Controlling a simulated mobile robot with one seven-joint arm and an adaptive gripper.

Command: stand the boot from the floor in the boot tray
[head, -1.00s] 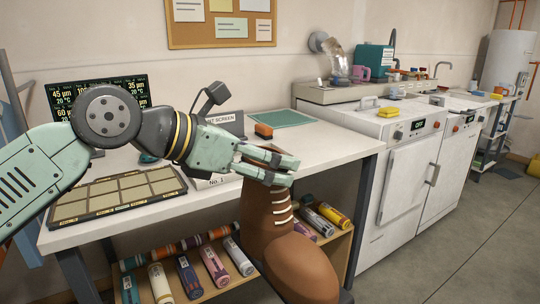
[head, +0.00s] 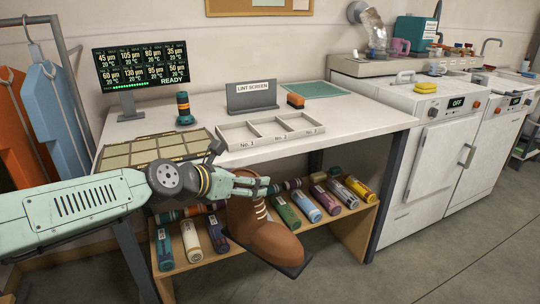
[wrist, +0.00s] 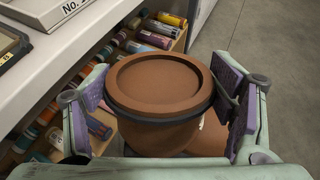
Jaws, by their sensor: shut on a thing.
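The brown boot (head: 262,232) has pale laces and a dark sole. It hangs upright in front of the workbench's lower shelf, toe toward the lower right. My gripper (head: 262,186) is shut on the boot's upper shaft. In the wrist view the boot's round top (wrist: 160,85) with its dark rim sits between the two finger pads. The floor directly under the boot is partly hidden by it. I see no boot tray in these frames.
The white workbench (head: 350,125) carries a divided box (head: 270,131), a lint screen sign (head: 252,97) and a monitor (head: 141,65). Several coloured rolls (head: 304,206) lie on the shelf below. White machines (head: 430,165) stand at right. Grey floor (head: 420,255) is open at lower right.

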